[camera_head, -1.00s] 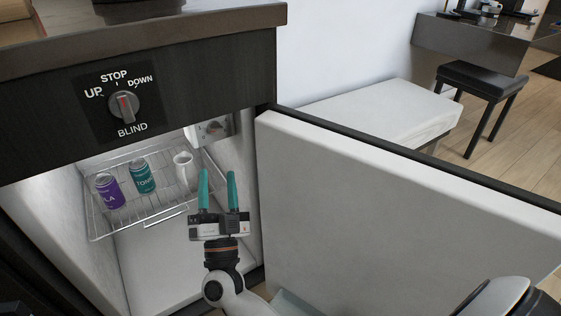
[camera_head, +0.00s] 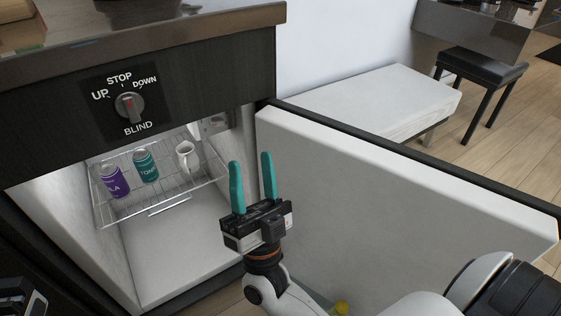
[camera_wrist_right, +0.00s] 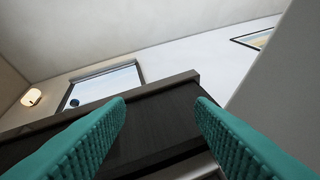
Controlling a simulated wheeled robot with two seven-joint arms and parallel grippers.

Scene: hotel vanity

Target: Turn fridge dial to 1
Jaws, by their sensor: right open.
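The fridge compartment stands open. Its control plate (camera_head: 214,122) shows in part on the inner right wall, near the top; the fridge dial's setting is too small and hidden to read. My right gripper (camera_head: 252,160) is open and empty, in front of the fridge opening, right of and below the plate and beside the open door (camera_head: 350,190). Its two teal fingers point up and stand apart, as the right wrist view (camera_wrist_right: 160,100) also shows. That view shows no dial. A dark part of my left gripper (camera_head: 20,298) shows at the lower left corner; its fingers are unclear.
A separate BLIND dial (camera_head: 130,104) is on the dark front above. The space below the shelf is clear.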

